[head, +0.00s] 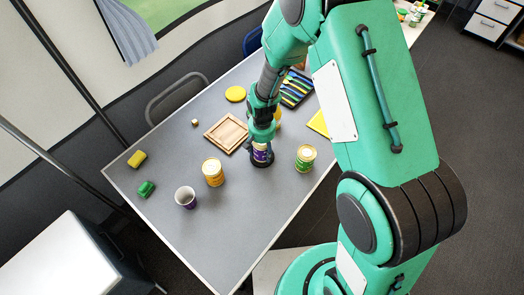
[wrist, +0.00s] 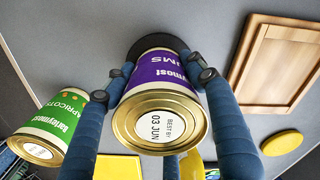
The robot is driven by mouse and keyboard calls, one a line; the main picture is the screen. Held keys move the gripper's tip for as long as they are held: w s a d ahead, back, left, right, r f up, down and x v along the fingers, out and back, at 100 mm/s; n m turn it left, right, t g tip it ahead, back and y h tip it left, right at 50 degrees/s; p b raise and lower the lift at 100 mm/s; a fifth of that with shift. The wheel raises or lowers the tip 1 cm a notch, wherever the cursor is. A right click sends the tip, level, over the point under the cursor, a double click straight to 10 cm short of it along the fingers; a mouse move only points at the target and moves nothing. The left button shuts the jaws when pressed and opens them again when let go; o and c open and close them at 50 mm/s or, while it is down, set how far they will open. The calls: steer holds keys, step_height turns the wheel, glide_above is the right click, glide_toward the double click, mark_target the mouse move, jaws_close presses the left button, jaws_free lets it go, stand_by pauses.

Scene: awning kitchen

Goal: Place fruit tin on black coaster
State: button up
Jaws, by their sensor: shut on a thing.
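A purple fruit tin (wrist: 165,78) with a gold lid is held upright in my gripper (wrist: 163,72), whose blue fingers close around its sides. In the head view the tin (head: 261,156) is below my gripper (head: 262,146). The black coaster (wrist: 158,43) shows as a dark disc at the tin's far end. In the head view, a dark edge of the coaster (head: 262,164) shows around the tin's base. The tin is over the coaster; I cannot tell whether it touches it. Most of the coaster is hidden by the tin.
A green apricot tin (head: 305,158) stands close by on the right. A striped item (head: 295,89) lies behind.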

steer(key=o, duration=1.7)
steer(key=shift+f, duration=0.1)
steer(key=shift+o, duration=0.2)
step_height(320, 180, up, 12)
steer(key=p, duration=0.3)
